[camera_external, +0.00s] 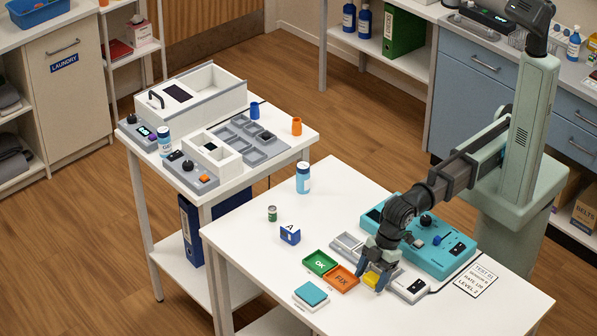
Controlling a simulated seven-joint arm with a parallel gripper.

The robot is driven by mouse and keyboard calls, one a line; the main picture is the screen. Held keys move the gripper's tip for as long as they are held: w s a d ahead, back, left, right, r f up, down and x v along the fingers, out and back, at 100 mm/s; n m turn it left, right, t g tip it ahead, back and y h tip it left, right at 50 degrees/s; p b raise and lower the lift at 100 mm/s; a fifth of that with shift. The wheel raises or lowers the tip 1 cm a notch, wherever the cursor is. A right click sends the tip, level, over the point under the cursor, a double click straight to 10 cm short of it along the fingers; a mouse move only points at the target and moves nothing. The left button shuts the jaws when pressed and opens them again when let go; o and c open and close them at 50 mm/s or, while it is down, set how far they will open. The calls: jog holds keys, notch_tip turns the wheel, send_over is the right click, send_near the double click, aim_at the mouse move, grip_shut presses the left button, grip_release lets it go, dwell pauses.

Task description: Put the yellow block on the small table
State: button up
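A yellow block (372,279) is low at the front of the large white table, between the orange FIX tray and a small white device. My gripper (374,277) points down over it, with one blue-grey finger on each side. The fingers hide part of the block. I cannot tell whether they press on it or whether it is lifted. The smaller white table (290,137) stands to the left and behind, apart from my gripper. It bears a grey compartment tray (262,155) and several devices.
Near my gripper are the orange FIX tray (342,279), green OK tray (320,263), white device (411,287) and teal panel (440,255). A blue A block (290,234), green can (272,213) and bottle (303,178) stand leftward. The smaller table's right front corner has bare room.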

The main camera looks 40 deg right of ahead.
jog(key=shift+o, duration=0.4)
jog(key=shift+r, duration=0.2)
jog(key=v, duration=1.1)
jog(key=shift+d+r, duration=0.25)
jog(key=shift+r, duration=0.1)
jog(key=shift+c, duration=2.5)
